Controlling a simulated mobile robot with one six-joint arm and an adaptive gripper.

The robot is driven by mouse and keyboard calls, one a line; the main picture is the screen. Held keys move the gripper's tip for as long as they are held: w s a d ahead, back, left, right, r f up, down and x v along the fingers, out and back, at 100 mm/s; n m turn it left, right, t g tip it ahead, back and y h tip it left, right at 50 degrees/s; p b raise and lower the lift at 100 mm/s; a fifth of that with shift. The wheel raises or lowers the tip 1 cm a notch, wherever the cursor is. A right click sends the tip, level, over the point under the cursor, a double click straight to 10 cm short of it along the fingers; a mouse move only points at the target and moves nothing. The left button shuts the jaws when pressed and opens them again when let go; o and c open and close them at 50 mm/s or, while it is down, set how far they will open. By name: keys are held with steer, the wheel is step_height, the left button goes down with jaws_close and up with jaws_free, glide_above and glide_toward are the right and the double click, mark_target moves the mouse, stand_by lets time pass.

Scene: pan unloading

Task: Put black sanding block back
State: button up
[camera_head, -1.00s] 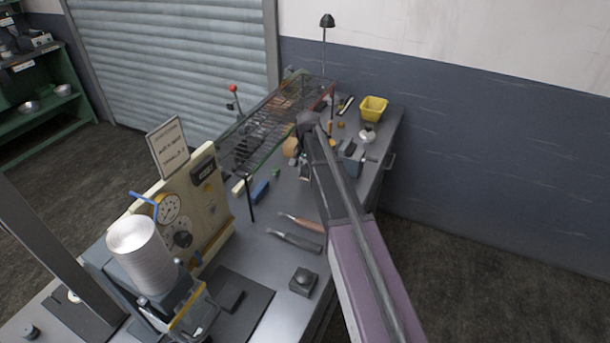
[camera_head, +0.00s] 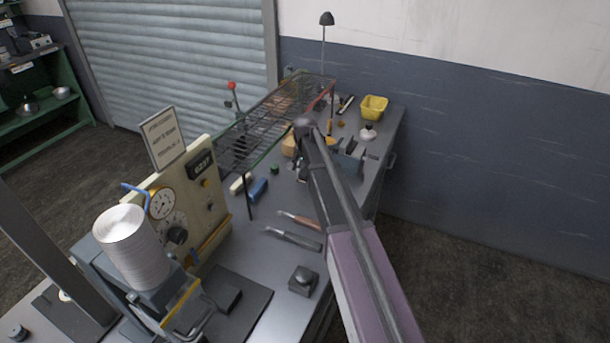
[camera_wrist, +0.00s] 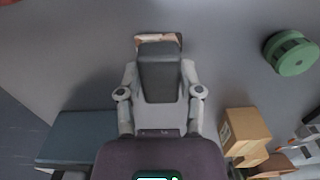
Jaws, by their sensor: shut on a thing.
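The black sanding block (camera_wrist: 160,75) is a dark grey-black piece between the fingers of my gripper (camera_wrist: 159,70) in the wrist view. My gripper is shut on it, with a finger against each long side. A tan and brown edge shows at the block's far end. The grey bench top lies beneath; I cannot tell whether the block touches it. In the head view my arm hides most of my gripper and the block.
A green round part (camera_wrist: 292,52), brown boxes (camera_wrist: 245,130) and a dark teal block (camera_wrist: 75,137) lie around my gripper. A wire rack (camera_head: 275,120) stands left of my arm. Two hand tools (camera_head: 292,239) lie nearer. A yellow bin (camera_head: 374,107) stands at the back.

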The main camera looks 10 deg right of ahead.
mark_target(305, 171)
steer(key=shift+f, duration=0.15)
steer(key=o, duration=1)
steer(key=shift+r, duration=0.25)
step_height(305, 171, up, 12)
steer(key=p, duration=1.2)
steer(key=s+n, duration=0.2)
steer(key=s, duration=0.7)
steer(key=s+n, duration=0.2)
steer(key=s, duration=0.8)
steer(key=s+n, duration=0.3)
steer(key=s, duration=0.7)
steer(key=shift+d, duration=0.15)
